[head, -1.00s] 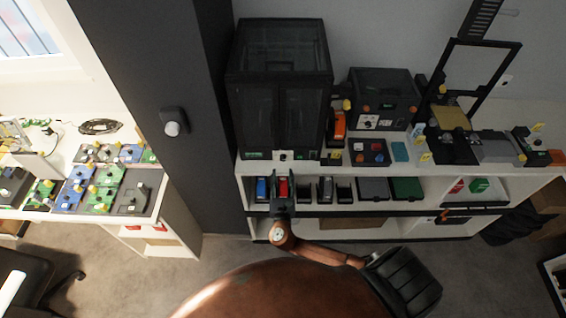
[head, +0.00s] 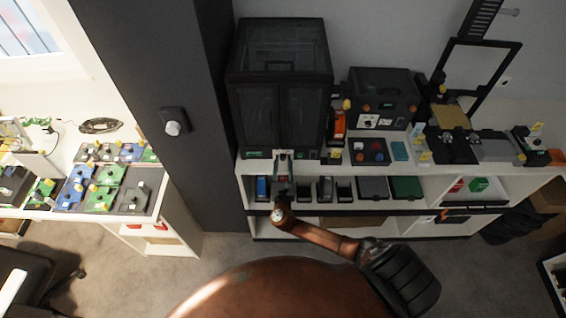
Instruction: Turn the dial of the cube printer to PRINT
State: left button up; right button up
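The tall black cabinet-like printer (head: 279,55), which I take to be the cube printer, stands on the white shelf unit at centre. In the earlier frame a small white control plate with a dark knob shows at its lower front edge. My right gripper (head: 283,157) is now in front of that spot and hides the knob. Its fingertips point at the printer's lower front; whether they touch the knob, and how wide they stand, I cannot tell. The dial's setting is not readable. My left gripper is not in view.
A smaller black box (head: 384,95) with orange knobs stands to the right, beside an open-frame printer (head: 453,117). Below, the shelf holds a blue item (head: 262,188) and dark trays. A dark pillar (head: 190,120) stands left of the printer. Floor in front is mostly clear.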

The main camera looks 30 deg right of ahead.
grip_shut()
jog(key=shift+f+m+b, duration=0.2)
jog(key=shift+m+b, duration=0.6)
jog(key=shift+b, duration=0.15)
jog(key=shift+m+b, duration=0.35)
jog(key=shift+m, duration=0.05)
jog(key=shift+r+m, duration=0.15)
jog(key=shift+m, duration=0.15)
jog(key=shift+o, duration=1.9)
grip_release()
jog(key=v, duration=1.2)
